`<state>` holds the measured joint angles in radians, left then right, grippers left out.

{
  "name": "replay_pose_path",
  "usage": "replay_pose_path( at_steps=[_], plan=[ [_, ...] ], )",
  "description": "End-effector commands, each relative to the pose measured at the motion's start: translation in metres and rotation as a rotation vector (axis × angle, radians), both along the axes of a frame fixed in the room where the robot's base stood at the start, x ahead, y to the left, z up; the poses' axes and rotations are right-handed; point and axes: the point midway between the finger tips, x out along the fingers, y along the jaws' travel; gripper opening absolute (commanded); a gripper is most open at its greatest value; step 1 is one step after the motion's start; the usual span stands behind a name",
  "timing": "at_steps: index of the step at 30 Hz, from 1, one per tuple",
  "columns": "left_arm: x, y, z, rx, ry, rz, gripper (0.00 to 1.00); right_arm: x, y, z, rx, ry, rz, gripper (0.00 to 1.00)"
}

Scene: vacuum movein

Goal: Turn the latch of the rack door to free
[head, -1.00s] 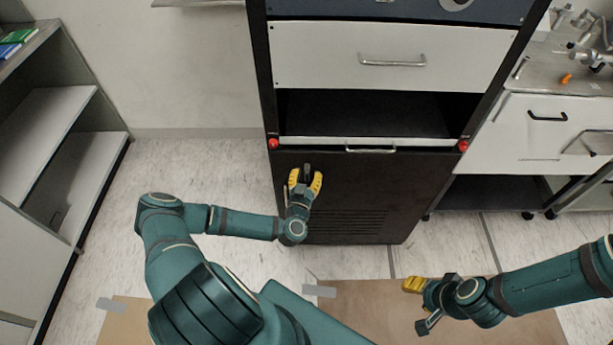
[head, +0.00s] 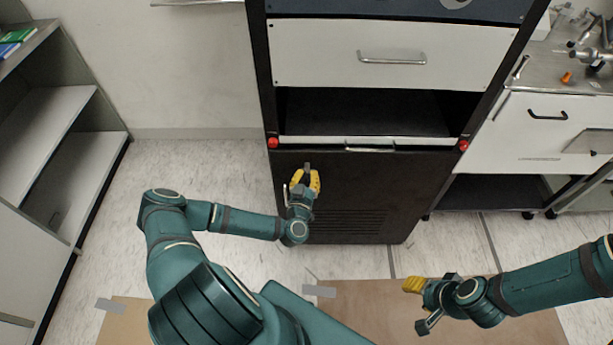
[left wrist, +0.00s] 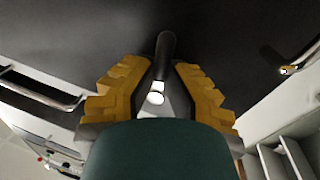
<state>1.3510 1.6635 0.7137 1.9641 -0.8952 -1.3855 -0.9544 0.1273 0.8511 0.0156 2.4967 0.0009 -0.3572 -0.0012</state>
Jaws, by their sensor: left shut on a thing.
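The black rack door (head: 365,185) is the lower front panel of the rack, with vent slots low on it. The latch (head: 307,167) is a small dark lever near the door's upper left. My left gripper (head: 306,177) is shut on the latch, in front of the door. In the left wrist view the latch (left wrist: 166,50) is a dark rounded bar between the yellow fingers, with a bright metal part below it. My right gripper (head: 414,285) is low at the right, away from the rack; its finger gap does not show clearly.
A slim upright handle (head: 285,193) is left of my left gripper on the door. A drawer with a metal handle (head: 369,149) lies just above the door, between two red knobs (head: 273,143) (head: 463,146). Shelves (head: 60,130) stand at the left. A workbench (head: 550,120) stands at the right.

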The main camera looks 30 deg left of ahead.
Motion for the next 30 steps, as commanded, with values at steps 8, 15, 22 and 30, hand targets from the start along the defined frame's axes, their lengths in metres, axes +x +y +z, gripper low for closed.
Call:
replay_pose_path(
  at_steps=[8, 15, 22, 30],
  plan=[
    [0.005, -0.005, 0.003, -0.207, -0.135, -0.001, 0.0, 0.001, 0.0, -0.006, 0.0, -0.003, -0.001, 0.47],
    [0.008, -0.009, 0.006, -0.402, -0.254, 0.0, 0.0, 0.002, 0.0, -0.007, -0.001, -0.004, 0.0, 0.47],
    [0.01, -0.013, 0.009, -0.589, -0.368, 0.001, 0.0, 0.002, 0.0, -0.008, -0.001, -0.004, 0.0, 0.47],
    [0.012, -0.017, 0.015, -0.808, -0.503, 0.0, 0.0, 0.002, 0.0, -0.008, -0.001, -0.005, -0.001, 0.47]
  ],
)
